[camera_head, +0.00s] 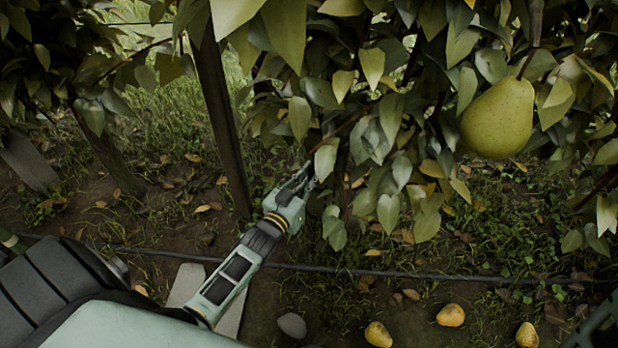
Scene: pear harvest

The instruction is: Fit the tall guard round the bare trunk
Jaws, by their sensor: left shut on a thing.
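My left gripper (308,178) reaches in from the lower left, its fingers shut among the hanging leaves. Leaves hide the tips, so I cannot tell what they hold. A dark, straight, bare upright (217,100) stands left of the gripper, apart from it; I cannot tell whether it is a trunk or a post. A second dark stem (105,150) leans at the left. No tall guard can be made out for sure. A pale flat piece (186,284) lies on the soil, partly behind my left forearm. My right gripper is not in view.
A green pear (497,118) hangs at the upper right among dense leaves. Several yellow pears (450,315) lie on the ground below. A dark hose (400,273) crosses the soil. A grey stone (292,325) lies near my forearm. A grey slab (28,160) leans at far left.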

